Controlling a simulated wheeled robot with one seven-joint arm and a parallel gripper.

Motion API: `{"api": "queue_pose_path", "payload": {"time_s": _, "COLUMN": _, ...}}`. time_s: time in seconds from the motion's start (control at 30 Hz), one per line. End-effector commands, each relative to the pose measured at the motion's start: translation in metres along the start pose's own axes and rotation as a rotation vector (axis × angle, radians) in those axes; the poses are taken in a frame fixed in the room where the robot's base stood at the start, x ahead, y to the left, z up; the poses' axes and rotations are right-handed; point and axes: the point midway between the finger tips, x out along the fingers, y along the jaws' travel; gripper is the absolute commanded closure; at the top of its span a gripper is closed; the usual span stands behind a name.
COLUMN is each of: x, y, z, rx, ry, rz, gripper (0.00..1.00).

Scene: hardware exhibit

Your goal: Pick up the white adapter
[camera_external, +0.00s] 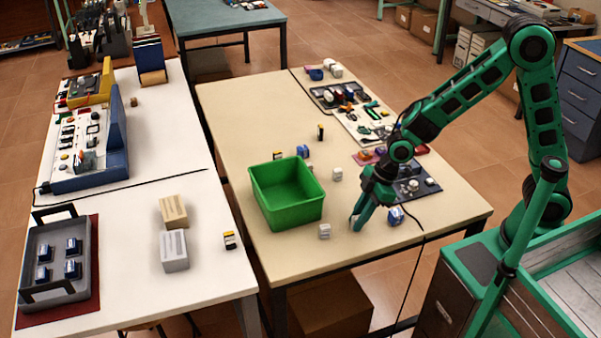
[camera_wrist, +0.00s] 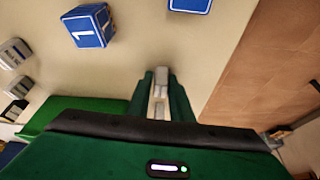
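Two small white blocks stand on the beige table: one (camera_external: 324,231) near the front edge, one (camera_external: 337,174) farther back. I cannot tell from their look which is the adapter. My gripper (camera_external: 357,226) points down low over the table, to the right of the front white block and apart from it. In the wrist view, a pale grey-white piece (camera_wrist: 162,82) shows between the fingers of my gripper (camera_wrist: 160,75). I cannot tell whether it is an object or finger pads, or whether the fingers press on anything.
A green bin (camera_external: 286,212) stands left of my gripper. A blue-and-white block (camera_external: 397,216) lies close to its right. A blue cube marked 1 (camera_wrist: 90,26) shows at upper left in the wrist view. A dark tray (camera_external: 417,188) with small parts lies behind. The table edge is near.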

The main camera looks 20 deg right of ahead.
Motion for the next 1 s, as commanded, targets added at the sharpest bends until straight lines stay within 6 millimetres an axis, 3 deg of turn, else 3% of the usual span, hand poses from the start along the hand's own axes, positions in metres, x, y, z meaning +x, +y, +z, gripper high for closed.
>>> {"api": "queue_pose_path", "payload": {"time_s": 0.03, "x": 0.000, "y": 0.000, "z": 0.000, "rx": 0.000, "ry": 0.000, "rz": 0.000, "gripper": 0.94}}
{"api": "queue_pose_path", "payload": {"time_s": 0.07, "x": 0.000, "y": 0.000, "z": 0.000, "rx": 0.000, "ry": 0.000, "rz": 0.000, "gripper": 1.00}}
{"api": "queue_pose_path", "payload": {"time_s": 0.47, "x": -0.003, "y": 0.000, "z": -0.001, "rx": 0.000, "ry": 0.001, "rz": 0.000, "gripper": 1.00}}
{"api": "queue_pose_path", "payload": {"time_s": 0.63, "x": -0.015, "y": 0.000, "z": -0.007, "rx": -0.001, "ry": 0.003, "rz": 0.001, "gripper": 1.00}}
{"api": "queue_pose_path", "payload": {"time_s": 0.77, "x": -0.036, "y": 0.001, "z": -0.016, "rx": 0.000, "ry": 0.005, "rz": 0.003, "gripper": 1.00}}
{"api": "queue_pose_path", "payload": {"time_s": 1.0, "x": -0.061, "y": -0.049, "z": -0.040, "rx": -0.006, "ry": 0.004, "rz": 0.000, "gripper": 1.00}}
